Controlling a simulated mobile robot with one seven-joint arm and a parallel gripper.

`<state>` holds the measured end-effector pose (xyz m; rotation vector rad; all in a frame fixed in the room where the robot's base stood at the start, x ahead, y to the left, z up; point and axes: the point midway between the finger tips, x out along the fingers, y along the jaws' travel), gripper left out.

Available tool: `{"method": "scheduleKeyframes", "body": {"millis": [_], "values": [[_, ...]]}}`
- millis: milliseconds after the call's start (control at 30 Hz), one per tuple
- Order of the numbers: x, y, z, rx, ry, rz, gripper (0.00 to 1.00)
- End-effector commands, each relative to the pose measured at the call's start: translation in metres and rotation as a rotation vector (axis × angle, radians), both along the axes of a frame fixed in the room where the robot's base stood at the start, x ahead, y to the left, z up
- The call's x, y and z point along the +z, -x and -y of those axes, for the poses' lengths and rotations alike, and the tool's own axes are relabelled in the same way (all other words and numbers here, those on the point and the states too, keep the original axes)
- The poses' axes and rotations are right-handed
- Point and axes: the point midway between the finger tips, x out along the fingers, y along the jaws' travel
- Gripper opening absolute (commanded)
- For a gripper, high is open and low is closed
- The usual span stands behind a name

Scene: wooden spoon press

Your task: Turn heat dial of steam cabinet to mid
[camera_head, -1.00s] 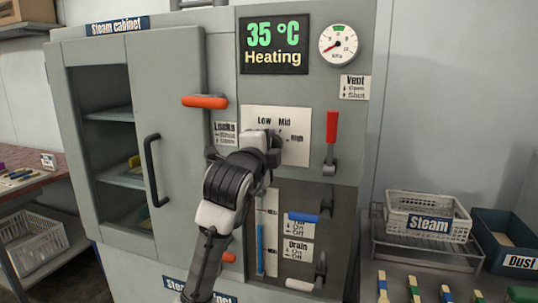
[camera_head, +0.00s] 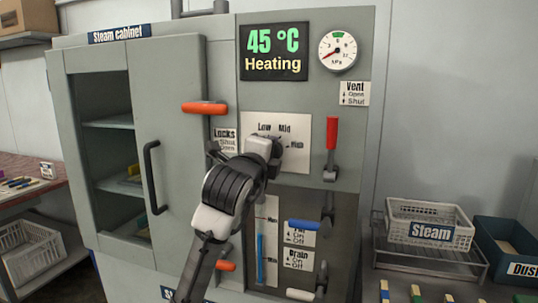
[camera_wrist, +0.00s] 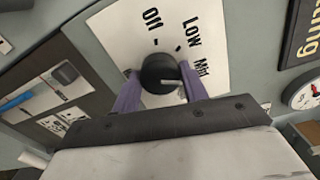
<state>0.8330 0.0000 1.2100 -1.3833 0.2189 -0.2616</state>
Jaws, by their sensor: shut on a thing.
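The steam cabinet (camera_head: 225,60) stands in front of me, its display (camera_head: 274,51) reading 45 °C and "Heating". The black heat dial (camera_wrist: 158,70) sits on a white panel (camera_wrist: 205,25) marked Off, Low and Mid in the wrist view. A pale pointer mark on the dial points to the right in that view, roughly to the Mid side; its exact setting is hard to tell. My gripper (camera_wrist: 160,90) is shut on the dial, one purple finger on each side. In the head view my gripper (camera_head: 264,150) covers the dial.
A red-handled vent lever (camera_head: 331,135) stands right of the dial panel, close to my gripper. An orange lock handle (camera_head: 205,107) is to the upper left. A blue handle (camera_head: 304,225) is below. The left cabinet door (camera_head: 172,120) has a dark handle. A white basket labelled Steam (camera_head: 405,210) stands at right.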

Motion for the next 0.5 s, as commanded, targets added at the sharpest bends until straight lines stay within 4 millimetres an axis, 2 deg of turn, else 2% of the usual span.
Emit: {"method": "scheduleKeyframes", "body": {"millis": [33, 67, 200, 500], "values": [[-0.0007, 0.0001, 0.0008, -0.002, -0.001, -0.002, 0.2], [-0.0007, 0.0001, 0.0008, -0.002, -0.001, -0.002, 0.46], [-0.0006, 0.0001, 0.0006, -0.002, 0.001, -0.002, 0.64], [-0.0004, 0.001, -0.0002, 0.0, 0.001, 0.0, 0.65]]}}
